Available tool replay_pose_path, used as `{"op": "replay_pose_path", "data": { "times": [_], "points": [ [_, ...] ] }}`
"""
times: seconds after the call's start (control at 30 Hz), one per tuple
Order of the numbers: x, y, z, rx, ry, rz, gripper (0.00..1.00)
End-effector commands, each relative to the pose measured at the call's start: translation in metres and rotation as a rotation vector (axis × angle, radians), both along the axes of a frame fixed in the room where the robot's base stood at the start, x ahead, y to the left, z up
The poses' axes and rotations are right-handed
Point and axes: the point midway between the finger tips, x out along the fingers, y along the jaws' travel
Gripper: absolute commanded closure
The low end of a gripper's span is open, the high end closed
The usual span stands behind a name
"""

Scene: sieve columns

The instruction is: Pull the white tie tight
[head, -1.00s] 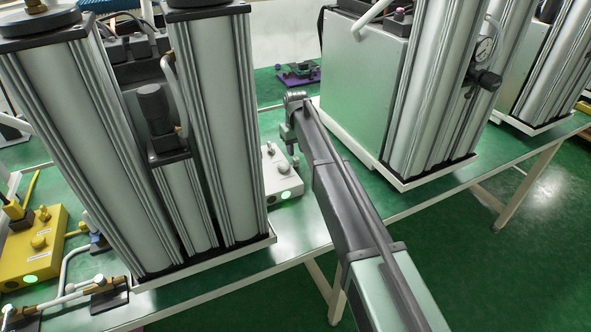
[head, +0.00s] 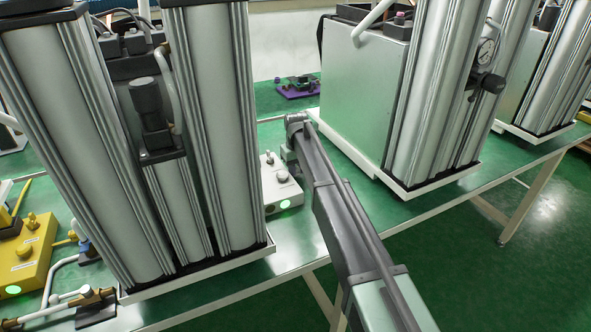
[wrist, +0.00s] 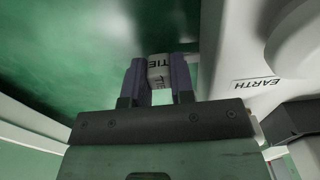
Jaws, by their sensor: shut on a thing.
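The white tie shows in the wrist view as a small white block (wrist: 158,68) lettered TIE. My gripper (wrist: 157,78) has its two purple fingers closed on either side of it. A white box (wrist: 235,45) marked EARTH is close by on the right of the wrist view. In the head view a white box (head: 283,188) with a lit green spot stands on the green bench between the column units. My arm reaches to just right of that box; the fingers and the tie cannot be made out there.
A tall unit of silver columns (head: 225,130) stands left of the arm. A silver cabinet with columns (head: 365,95) stands to the right. A yellow box (head: 28,255) is at far left, and a purple base (head: 298,90) lies at the back. Some bench around the white box is clear.

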Motion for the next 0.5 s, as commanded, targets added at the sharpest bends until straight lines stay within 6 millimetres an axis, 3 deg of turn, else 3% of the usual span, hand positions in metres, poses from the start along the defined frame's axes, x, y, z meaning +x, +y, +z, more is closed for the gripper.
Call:
{"op": "replay_pose_path", "data": {
  "times": [0.2, 0.47, 0.5],
  "points": [
    [0.015, -0.025, 0.0, 0.0, 0.0, -0.001, 1.0],
    [0.016, -0.028, 0.0, -0.001, -0.002, -0.001, 1.0],
    [0.016, -0.028, 0.0, -0.001, -0.002, -0.001, 0.73]
  ]
}}
